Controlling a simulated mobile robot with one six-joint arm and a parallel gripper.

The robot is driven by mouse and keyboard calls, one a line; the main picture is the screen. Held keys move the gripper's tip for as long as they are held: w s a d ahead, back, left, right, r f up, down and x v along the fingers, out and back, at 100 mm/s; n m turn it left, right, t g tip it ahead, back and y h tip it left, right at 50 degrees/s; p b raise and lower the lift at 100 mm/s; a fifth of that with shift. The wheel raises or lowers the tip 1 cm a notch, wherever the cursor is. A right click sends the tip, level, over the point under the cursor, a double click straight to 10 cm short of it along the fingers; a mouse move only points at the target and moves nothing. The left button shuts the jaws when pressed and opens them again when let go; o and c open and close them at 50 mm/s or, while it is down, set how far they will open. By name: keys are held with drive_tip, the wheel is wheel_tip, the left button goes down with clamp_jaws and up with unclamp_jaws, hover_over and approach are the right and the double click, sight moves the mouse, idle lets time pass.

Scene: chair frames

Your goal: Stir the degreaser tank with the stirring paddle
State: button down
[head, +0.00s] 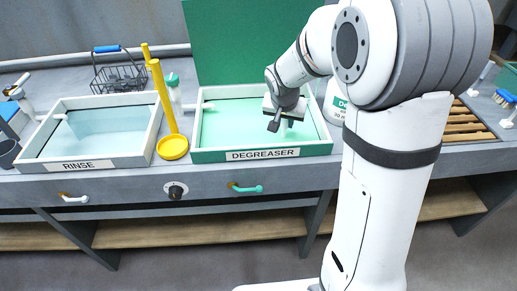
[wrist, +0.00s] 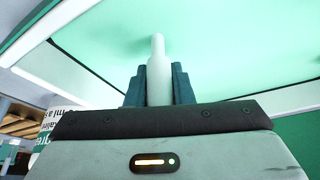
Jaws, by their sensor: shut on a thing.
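The degreaser tank (head: 262,155) is a white-rimmed tray with a green labelled front, holding pale green liquid. My gripper (head: 284,112) is over the right part of this tank. In the wrist view my gripper (wrist: 158,88) has its dark teal fingers shut on a pale upright rod, which I take as the handle of the stirring paddle (wrist: 157,65). The rod points toward the green liquid. The paddle's lower end cannot be made out, and my wrist and arm hide much of it in the head view.
The rinse tank (head: 82,165) stands at the left with pale blue liquid. A wire basket (head: 120,76) is behind. A white labelled container (head: 335,103) stands right of the degreaser tank, partly behind my arm.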

drive_tip(key=shift+s+d, duration=0.25)
drive_tip(key=shift+s, duration=0.3)
drive_tip(key=shift+s+d, duration=0.2)
drive_tip(key=shift+s, duration=0.35)
drive_tip(key=shift+w+d, duration=1.45)
drive_tip(key=shift+d, duration=2.3)
wheel_tip(320, 180, up, 21)
drive_tip(key=p, duration=1.3)
drive_tip(key=shift+w+f+p, duration=0.15)
drive_tip(key=shift+p, duration=0.2)
drive_tip(key=shift+d, duration=0.1)
